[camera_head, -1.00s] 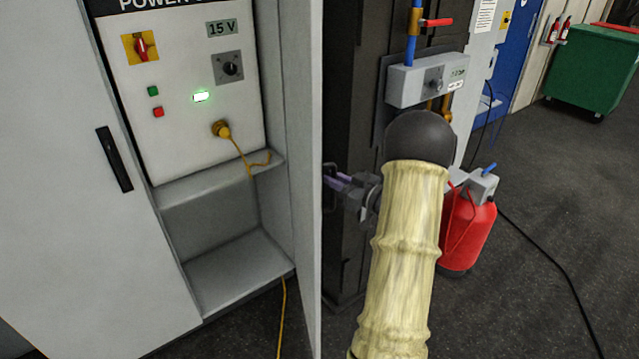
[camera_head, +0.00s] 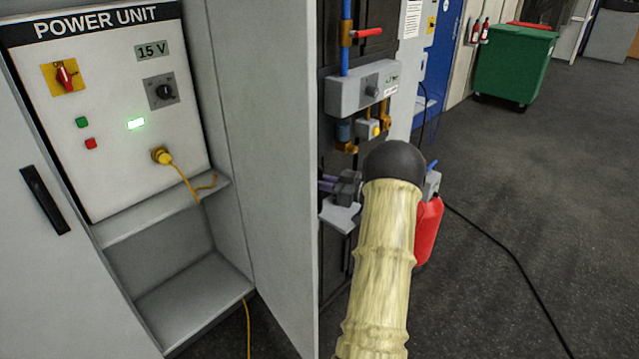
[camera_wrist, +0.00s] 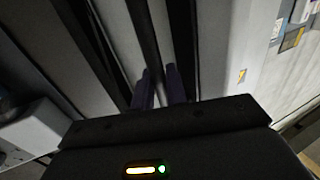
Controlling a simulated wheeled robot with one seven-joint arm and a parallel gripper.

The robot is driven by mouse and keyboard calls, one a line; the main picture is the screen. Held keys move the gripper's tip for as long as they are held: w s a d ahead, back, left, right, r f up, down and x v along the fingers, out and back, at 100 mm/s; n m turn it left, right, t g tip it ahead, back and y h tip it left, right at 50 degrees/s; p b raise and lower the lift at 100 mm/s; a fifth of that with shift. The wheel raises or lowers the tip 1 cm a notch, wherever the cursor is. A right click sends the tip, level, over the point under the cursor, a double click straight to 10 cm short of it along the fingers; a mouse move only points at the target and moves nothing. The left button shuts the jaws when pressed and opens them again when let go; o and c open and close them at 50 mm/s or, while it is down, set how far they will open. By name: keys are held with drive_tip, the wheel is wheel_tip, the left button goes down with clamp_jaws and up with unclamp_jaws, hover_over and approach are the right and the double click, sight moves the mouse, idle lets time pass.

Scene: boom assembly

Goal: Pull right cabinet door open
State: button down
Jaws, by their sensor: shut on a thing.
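The right cabinet door (camera_head: 262,150) stands swung open, and I see its inner face in the head view. My gripper (camera_head: 328,184) is at the door's outer side, beside its free edge, partly hidden by my wrist and sleeved arm. In the wrist view the gripper's two purple fingers (camera_wrist: 158,84) are shut on a dark vertical bar, the door handle (camera_wrist: 146,40), on the pale door face. The open cabinet shows the POWER UNIT panel (camera_head: 110,110) inside. The left cabinet door (camera_head: 50,270) is shut, with its black handle (camera_head: 45,200).
A grey valve box (camera_head: 362,88) with pipes is on the dark wall behind my gripper. A red canister (camera_head: 428,230) stands behind my arm. A yellow cable (camera_head: 248,325) hangs out of the cabinet. The floor on the right is mostly clear, with a black cable (camera_head: 500,245) and a green bin (camera_head: 515,65).

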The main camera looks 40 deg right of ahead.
drive_tip(key=shift+w+r, duration=0.1)
drive_tip(key=shift+r, duration=0.15)
drive_tip(key=c, duration=1.5)
unclamp_jaws()
drive_tip(key=shift+w+a+f, duration=0.1)
drive_tip(key=shift+s+d+f, duration=0.15)
drive_tip(key=shift+s+d, duration=0.1)
drive_tip(key=shift+s, duration=0.2)
drive_tip(key=b+v, duration=0.4)
drive_tip(key=v, duration=1.2)
drive_tip(key=shift+s+d, duration=0.15)
drive_tip(key=shift+s, duration=0.05)
drive_tip(key=shift+w, duration=0.1)
